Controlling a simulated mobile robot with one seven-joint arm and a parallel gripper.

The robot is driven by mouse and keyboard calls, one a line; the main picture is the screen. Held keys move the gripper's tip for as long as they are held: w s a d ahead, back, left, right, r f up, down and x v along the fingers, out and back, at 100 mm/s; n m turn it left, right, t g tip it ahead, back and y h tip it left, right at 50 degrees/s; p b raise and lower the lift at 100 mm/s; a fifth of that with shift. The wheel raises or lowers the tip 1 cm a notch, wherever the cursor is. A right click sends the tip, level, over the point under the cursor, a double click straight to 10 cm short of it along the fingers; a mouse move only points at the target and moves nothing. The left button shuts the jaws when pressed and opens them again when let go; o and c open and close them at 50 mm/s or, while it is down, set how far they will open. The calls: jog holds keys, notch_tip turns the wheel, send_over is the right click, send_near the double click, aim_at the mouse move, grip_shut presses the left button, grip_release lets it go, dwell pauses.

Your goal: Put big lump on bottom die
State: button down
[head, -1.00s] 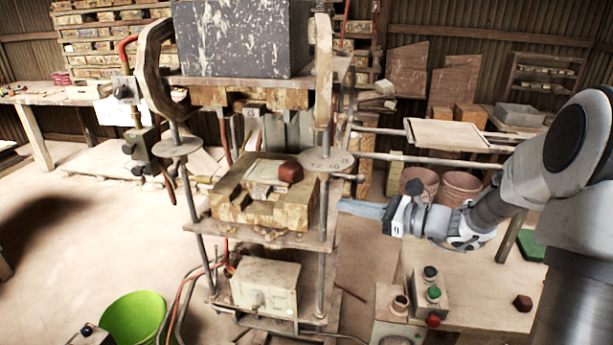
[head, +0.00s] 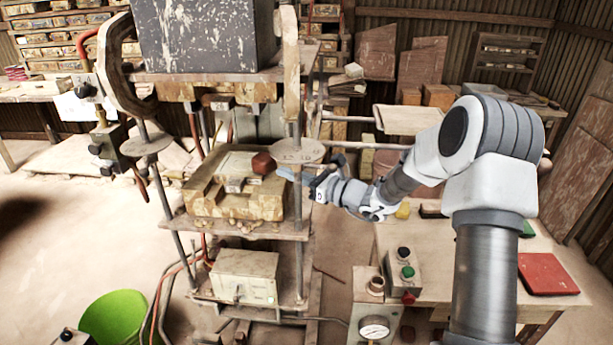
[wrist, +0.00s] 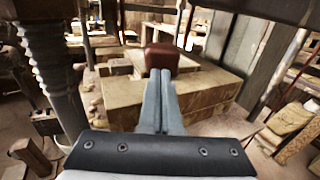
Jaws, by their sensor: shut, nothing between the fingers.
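A reddish-brown lump (head: 263,163) sits on the back right part of the bottom die (head: 205,196), a worn yellowish block on the press's lower plate. In the wrist view the lump (wrist: 161,56) stands right beyond my fingertips, on the die (wrist: 125,97). My gripper (head: 284,173) reaches in from the right, below the round disc on the press post. Its two fingers lie together, shut and empty, pointing at the lump. I cannot tell whether the tips touch it. The fingers hide the lump's lower part in the wrist view.
The press's upper block (head: 205,35) hangs over the die, and a post (head: 298,215) with a disc (head: 298,150) stands close to my gripper. A control box (head: 404,268) and red board (head: 548,274) are on the table at right. A green bucket (head: 115,318) is on the floor.

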aim_at(272, 170)
jog(key=shift+x, duration=0.85)
jog(key=b+x, duration=0.1)
jog(key=x, duration=0.3)
jog(key=shift+s+d, duration=0.1)
jog(key=shift+d, duration=0.05)
jog(key=shift+d, duration=0.1)
